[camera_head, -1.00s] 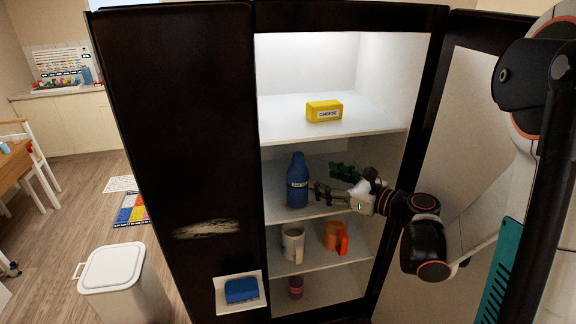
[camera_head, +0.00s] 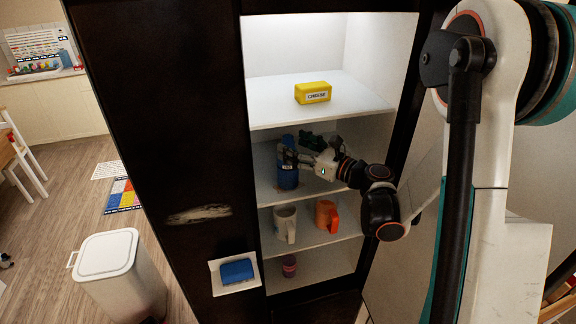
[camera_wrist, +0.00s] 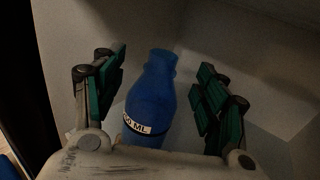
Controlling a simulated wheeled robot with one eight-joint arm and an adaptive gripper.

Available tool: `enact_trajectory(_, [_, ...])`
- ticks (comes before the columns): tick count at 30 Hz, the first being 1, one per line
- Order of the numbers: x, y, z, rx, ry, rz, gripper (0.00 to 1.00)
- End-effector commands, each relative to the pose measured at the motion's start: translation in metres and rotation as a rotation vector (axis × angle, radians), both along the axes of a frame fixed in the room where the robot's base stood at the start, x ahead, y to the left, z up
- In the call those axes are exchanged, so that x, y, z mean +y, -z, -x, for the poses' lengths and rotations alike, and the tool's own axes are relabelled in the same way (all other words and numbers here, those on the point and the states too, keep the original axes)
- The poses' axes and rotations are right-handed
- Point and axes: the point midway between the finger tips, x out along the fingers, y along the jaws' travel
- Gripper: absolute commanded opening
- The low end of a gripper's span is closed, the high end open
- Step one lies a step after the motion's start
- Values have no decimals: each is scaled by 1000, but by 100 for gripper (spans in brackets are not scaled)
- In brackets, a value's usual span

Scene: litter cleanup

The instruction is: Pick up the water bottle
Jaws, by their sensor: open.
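The blue water bottle (camera_head: 288,178) stands upright on the middle shelf of the open cabinet, near its left side. My gripper (camera_head: 296,150) is at the bottle from the right, and its fingers partly cover the bottle's upper part in the head view. In the wrist view the bottle (camera_wrist: 152,100) with a white label band lies between my two green-padded fingers. The gripper (camera_wrist: 160,85) is open, with a gap visible on each side of the bottle. The bottle's lower end is hidden by the gripper body there.
A yellow cheese box (camera_head: 312,93) sits on the shelf above. A white mug (camera_head: 285,224) and an orange mug (camera_head: 326,215) stand on the shelf below. The cabinet's dark left door (camera_head: 165,120) stands beside the opening. A white bin (camera_head: 108,258) is on the floor.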

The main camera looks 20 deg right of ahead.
Motion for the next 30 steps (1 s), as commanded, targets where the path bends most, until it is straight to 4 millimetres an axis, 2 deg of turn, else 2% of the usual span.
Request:
enact_trajectory(3, [11,1,-16,0,-3,0,66])
enact_trajectory(6, [17,1,-24,0,-2,0,66])
enact_trajectory(13, [17,2,-26,0,0,0,66])
enact_trajectory(18, [17,1,-26,0,0,0,28])
enact_trajectory(20, [17,1,-26,0,0,0,14])
enact_trajectory(21, [17,1,-26,0,0,0,10])
enact_trajectory(30, [17,1,-26,0,0,0,10])
